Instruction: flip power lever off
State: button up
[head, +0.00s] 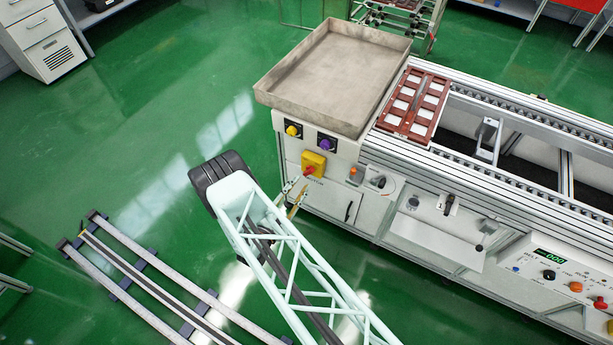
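A yellow switch box with a red handle (313,162) is on the front panel of the conveyor's left end. The label under it is partly readable and seems to end in "OTOR". A small round dial with a dark lever (380,183) sits to its right, and a dark lever-like part (449,204) is further right. I cannot tell which is the power lever. My gripper (299,187) is just below and left of the yellow box, with its two fingers apart and nothing visible between them. Whether it touches the panel cannot be told.
A yellow knob (292,130) and a purple knob (326,143) are above the box. A grey tray (340,70) tops the cabinet, beside a brown carrier (414,103) on the conveyor. A control panel (560,278) is at lower right.

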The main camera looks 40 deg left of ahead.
aim_at(308, 174)
jog(key=shift+w+a, duration=0.15)
jog(key=shift+w, duration=0.85)
jog(key=shift+w+a, duration=0.2)
jog(key=shift+w, duration=0.85)
jog(key=shift+w+a, duration=0.15)
jog(key=shift+w, duration=0.85)
grip_shut()
